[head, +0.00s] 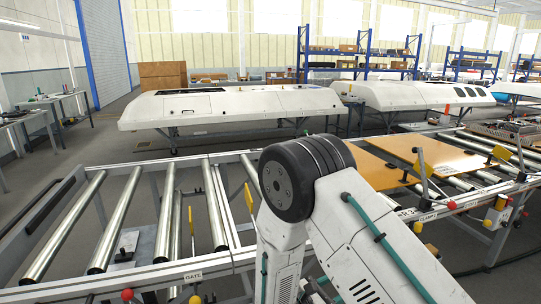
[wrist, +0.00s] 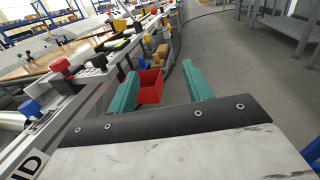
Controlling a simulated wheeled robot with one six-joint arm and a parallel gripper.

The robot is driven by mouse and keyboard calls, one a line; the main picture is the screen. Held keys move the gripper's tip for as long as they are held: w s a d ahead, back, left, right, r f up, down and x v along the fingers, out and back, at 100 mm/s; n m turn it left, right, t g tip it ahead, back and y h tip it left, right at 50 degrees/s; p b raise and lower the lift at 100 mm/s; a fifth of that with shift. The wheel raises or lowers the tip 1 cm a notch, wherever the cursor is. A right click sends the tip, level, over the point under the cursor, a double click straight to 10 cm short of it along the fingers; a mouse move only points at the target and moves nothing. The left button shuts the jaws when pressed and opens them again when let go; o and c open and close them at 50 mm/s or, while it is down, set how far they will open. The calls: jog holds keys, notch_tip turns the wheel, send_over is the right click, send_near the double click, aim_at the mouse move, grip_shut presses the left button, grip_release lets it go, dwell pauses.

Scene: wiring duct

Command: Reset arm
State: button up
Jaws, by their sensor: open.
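My gripper (wrist: 160,88) shows in the wrist view as two green fingers spread apart, with nothing held between them. A red bin (wrist: 150,87) shows in the gap between the fingers, beyond them; I cannot tell its exact distance. In the head view my folded arm fills the lower middle, and the gripper is out of the picture there.
A roller conveyor frame (head: 205,265) crosses the head view, with tan boards (head: 437,152) on its right part. White vehicle-like shells (head: 235,104) stand behind it. In the wrist view, the conveyor's side rail lies left and grey floor (wrist: 230,60) is open at right.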

jog(key=s+d+r+m+g+y, duration=0.3)
jog(key=s+r+m+y, duration=0.5)
jog(key=s+r+m, duration=0.4)
jog(key=s+d+r+m+g+y, duration=0.4)
jog(key=s+r+m+y, duration=0.3)
jog(key=s+r+m, duration=0.4)
jog(key=s+d+r, duration=0.1)
jog(key=s+r, duration=0.4)
jog(key=r, duration=0.1)
jog(key=shift+s+d+m+y, duration=0.15)
jog(key=shift+s+m+y, duration=0.2)
jog(key=shift+m+y, duration=0.05)
jog(key=shift+o, duration=0.3)
dwell(1.0)
